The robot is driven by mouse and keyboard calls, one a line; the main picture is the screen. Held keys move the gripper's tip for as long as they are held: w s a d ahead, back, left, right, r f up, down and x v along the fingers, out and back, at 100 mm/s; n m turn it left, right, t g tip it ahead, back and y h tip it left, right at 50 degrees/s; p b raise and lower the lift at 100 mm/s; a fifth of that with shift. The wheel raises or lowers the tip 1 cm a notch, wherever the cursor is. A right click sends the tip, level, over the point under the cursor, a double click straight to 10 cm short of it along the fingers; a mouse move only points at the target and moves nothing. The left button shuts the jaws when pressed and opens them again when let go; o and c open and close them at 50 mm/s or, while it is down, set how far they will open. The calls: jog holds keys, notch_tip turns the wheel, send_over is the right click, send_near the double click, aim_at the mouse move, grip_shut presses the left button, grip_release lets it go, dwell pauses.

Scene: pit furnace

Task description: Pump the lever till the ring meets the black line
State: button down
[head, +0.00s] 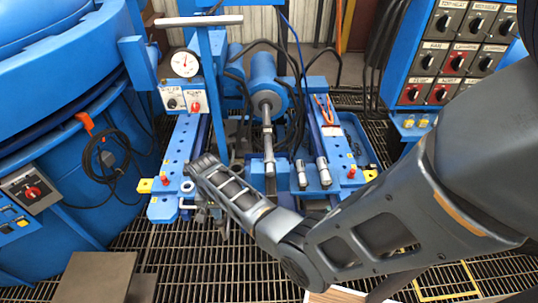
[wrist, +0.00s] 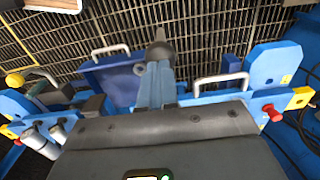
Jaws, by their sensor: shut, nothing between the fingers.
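My gripper (wrist: 156,88) is shut and empty in the wrist view, its fingers together. A dark rounded knob (wrist: 160,52) shows right at the fingertips; it may be the lever's end, and I cannot tell whether they touch. In the head view my arm reaches over the front left of the blue press frame, and its fingers are hard to make out. A blue cylinder (head: 264,82) with a silver rod (head: 268,140) lies in the middle of the frame. A round white dial gauge (head: 185,63) stands at the left. I cannot make out the ring or the black line.
A large blue furnace body (head: 60,60) stands at the left, with a hose and a red-knobbed switch box (head: 31,188). A switch cabinet (head: 450,50) stands at the right. Metal grating (head: 200,260) covers the floor.

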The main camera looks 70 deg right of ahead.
jog(key=shift+f, duration=0.15)
jog(key=shift+a+f+b, duration=1.15)
jog(key=shift+f+b, duration=2.2)
jog(key=shift+f, duration=1.55)
jog(key=r+p, duration=0.2)
jog(key=r, duration=0.1)
jog(key=d+r+p, duration=0.1)
jog(key=r+p, duration=0.1)
jog(key=r, duration=0.1)
jog(key=d+r+p, duration=0.1)
jog(key=r+p, duration=0.1)
jog(key=r, duration=0.1)
jog(key=shift+d+r+p, duration=0.1)
jog(key=shift+r+p, duration=0.15)
jog(key=shift+p, duration=0.1)
jog(key=shift+r, duration=0.3)
notch_tip(320, 180, up, 5)
jog(key=shift+r, duration=0.1)
